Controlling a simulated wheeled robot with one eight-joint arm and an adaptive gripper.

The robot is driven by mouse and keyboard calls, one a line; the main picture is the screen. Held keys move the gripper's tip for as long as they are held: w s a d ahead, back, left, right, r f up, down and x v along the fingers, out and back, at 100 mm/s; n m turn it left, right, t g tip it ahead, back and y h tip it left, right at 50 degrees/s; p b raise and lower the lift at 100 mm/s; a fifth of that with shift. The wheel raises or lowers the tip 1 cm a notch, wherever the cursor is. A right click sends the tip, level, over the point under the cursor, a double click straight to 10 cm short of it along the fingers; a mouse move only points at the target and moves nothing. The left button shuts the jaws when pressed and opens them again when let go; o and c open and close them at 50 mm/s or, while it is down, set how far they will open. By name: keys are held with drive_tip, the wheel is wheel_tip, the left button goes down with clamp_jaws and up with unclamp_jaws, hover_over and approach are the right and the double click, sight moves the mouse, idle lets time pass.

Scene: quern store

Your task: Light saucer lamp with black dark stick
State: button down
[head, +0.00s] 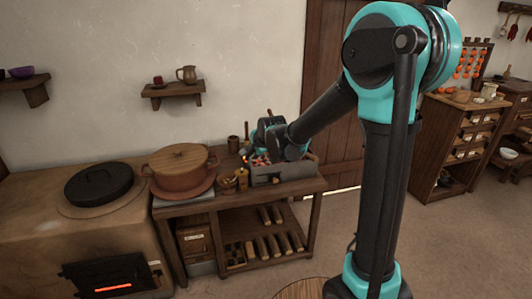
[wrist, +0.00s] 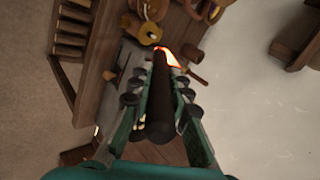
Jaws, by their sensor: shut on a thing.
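My gripper (wrist: 158,100) is shut on a black stick (wrist: 160,118), which points away from the wrist camera. An orange glow (wrist: 168,57) shows at the stick's far end in the wrist view; a small red-orange spot (head: 245,158) shows there in the head view. In the head view my gripper (head: 256,150) is above the wooden table, by the grey coal box (head: 285,176). Small yellow-brown vessels (head: 242,178) stand left of the box; one shows beyond the stick tip in the wrist view (wrist: 149,33). I cannot tell for sure which is the saucer lamp.
A lidded brown pot (head: 180,172) stands on the table's left. A clay stove (head: 45,225) with a black lidded pan (head: 99,183) is farther left. A wall shelf (head: 172,91) holds a jug (head: 187,74). Several rolls lie on the lower table shelf (head: 255,262).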

sight(247, 159)
drive_tip(key=shift+w+a+f, duration=0.1)
drive_tip(key=shift+f, duration=0.1)
drive_tip(key=shift+x, duration=4.7)
